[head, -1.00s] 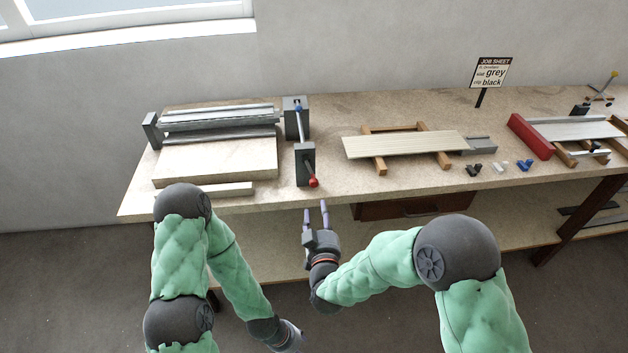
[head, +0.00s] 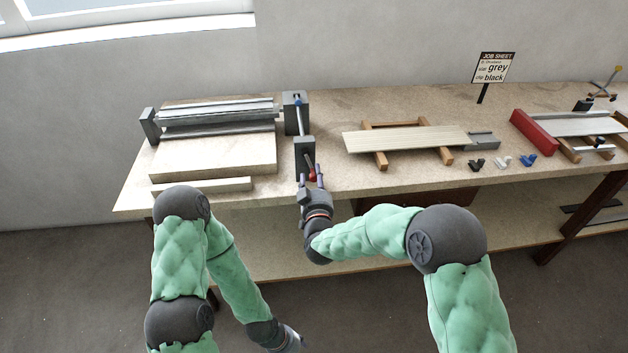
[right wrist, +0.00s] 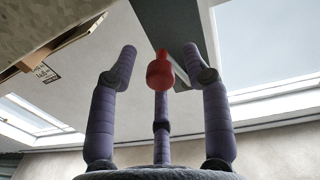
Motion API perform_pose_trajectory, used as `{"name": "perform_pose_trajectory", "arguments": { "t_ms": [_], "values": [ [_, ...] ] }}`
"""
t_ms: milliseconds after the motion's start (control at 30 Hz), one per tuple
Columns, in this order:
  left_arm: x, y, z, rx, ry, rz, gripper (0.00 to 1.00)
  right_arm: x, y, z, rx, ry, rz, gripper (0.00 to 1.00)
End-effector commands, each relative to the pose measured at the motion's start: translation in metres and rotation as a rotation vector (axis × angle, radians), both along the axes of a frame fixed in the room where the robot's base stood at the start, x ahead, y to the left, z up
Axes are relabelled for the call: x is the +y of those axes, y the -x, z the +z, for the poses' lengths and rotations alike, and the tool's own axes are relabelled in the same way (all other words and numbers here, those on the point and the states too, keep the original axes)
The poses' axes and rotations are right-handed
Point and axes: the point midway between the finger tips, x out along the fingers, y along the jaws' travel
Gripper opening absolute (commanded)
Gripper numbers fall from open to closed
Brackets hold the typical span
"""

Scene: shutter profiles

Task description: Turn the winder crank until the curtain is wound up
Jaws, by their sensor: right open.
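The winder stands at the left of the bench, with grey slats (head: 218,117) lying along it between dark end brackets. Its crank has a dark grey block (head: 304,152) and a red knob (head: 313,176) at the front. The red knob also shows in the right wrist view (right wrist: 160,72). My right gripper (head: 310,181) is open at the knob, its purple fingers spread around it. In the right wrist view the fingers (right wrist: 160,75) stand apart from the knob at both sides. My left gripper (head: 291,342) hangs low in front of the bench; its fingers are not clear.
A pale board (head: 215,158) lies in front of the slats. To the right, a long slat (head: 405,141) rests on a wooden frame, with small clips (head: 477,164) nearby. A red block (head: 533,132) and a job sheet sign (head: 494,67) stand further right.

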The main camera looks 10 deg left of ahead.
Motion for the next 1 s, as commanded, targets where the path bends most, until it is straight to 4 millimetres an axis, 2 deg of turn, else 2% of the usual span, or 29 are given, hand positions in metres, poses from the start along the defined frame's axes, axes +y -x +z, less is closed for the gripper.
{"name": "perform_pose_trajectory", "arguments": {
  "t_ms": [267,433,467,1000],
  "values": [
    [0.0000,-0.0002,0.0000,-0.001,0.000,0.000,0.48,0.0002,-0.0015,0.0007,-0.001,0.000,0.000,0.49],
    [0.0000,-0.0002,0.0000,-0.001,0.000,0.000,0.48,0.0002,-0.0014,0.0006,-0.001,0.000,0.000,0.03],
    [0.0000,-0.0002,0.0000,-0.001,0.000,0.000,0.48,0.0002,-0.0014,0.0007,-0.001,0.000,0.000,0.00],
    [0.0000,-0.0001,0.0002,0.000,0.000,0.000,0.48,-0.0004,-0.0017,0.0018,-0.005,0.009,0.000,0.00]
  ]
}}
